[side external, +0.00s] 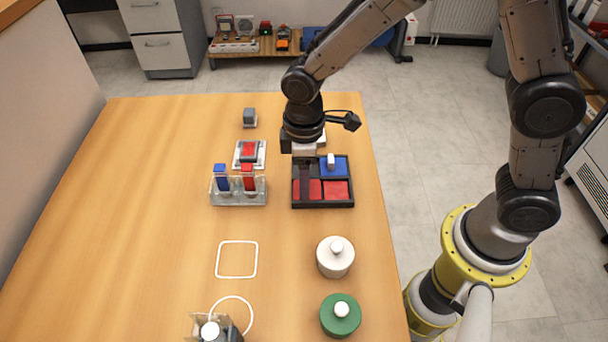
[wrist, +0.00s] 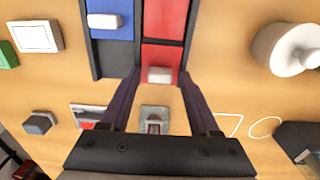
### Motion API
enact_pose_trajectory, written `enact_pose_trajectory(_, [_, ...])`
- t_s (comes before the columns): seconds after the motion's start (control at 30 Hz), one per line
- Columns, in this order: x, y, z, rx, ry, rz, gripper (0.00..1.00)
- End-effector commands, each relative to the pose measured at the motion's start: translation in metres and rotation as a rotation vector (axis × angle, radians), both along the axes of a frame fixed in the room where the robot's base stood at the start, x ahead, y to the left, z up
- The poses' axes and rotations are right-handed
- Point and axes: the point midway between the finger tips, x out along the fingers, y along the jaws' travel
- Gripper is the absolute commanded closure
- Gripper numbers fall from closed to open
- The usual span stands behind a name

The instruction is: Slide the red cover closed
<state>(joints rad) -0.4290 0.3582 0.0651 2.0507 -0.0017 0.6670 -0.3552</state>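The black two-lane tray (side external: 322,205) lies near the right edge of the table. The red cover (side external: 337,190) sits in its near lane, and also shows in the wrist view (wrist: 163,55) with a white handle (wrist: 159,75) at its end. The blue cover (side external: 341,166) with its own white handle sits in the far lane; it also shows in the wrist view (wrist: 111,45). A dark uncovered stretch shows at the left of the blue lane. My gripper (wrist: 158,80) points down over the tray's left part, open, with the red cover's handle between its fingertips and gaps on both sides.
A clear holder with blue and red pieces (side external: 239,189) stands left of the tray. Behind it are a white-framed red part (side external: 249,152) and a grey block (side external: 250,117). A white knobbed lid (side external: 335,260) and a green one (side external: 340,320) stand nearer. The table's left is clear.

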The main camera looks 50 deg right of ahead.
Motion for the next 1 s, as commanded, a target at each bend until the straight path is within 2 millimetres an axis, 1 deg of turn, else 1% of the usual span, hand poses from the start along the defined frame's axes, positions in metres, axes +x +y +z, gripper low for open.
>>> enact_pose_trajectory(0.03, [0.0000, 0.0000, 0.0001, 0.000, 0.000, 0.000, 0.49])
enact_pose_trajectory(0.17, [0.0000, 0.0000, 0.0002, 0.000, 0.000, 0.000, 0.72])
enact_pose_trajectory(0.2, [0.0000, 0.0000, 0.0002, 0.000, 0.000, 0.000, 0.79])
enact_pose_trajectory(0.27, [0.0001, 0.0001, 0.0003, 0.000, 0.000, 0.000, 0.90])
enact_pose_trajectory(0.3, [0.0001, 0.0001, 0.0003, 0.000, 0.000, 0.000, 0.97])
enact_pose_trajectory(0.33, [0.0001, 0.0000, 0.0003, 0.000, 0.000, 0.000, 1.00])
enact_pose_trajectory(1.0, [0.0004, 0.0001, 0.0007, 0.000, -0.001, 0.000, 1.00])
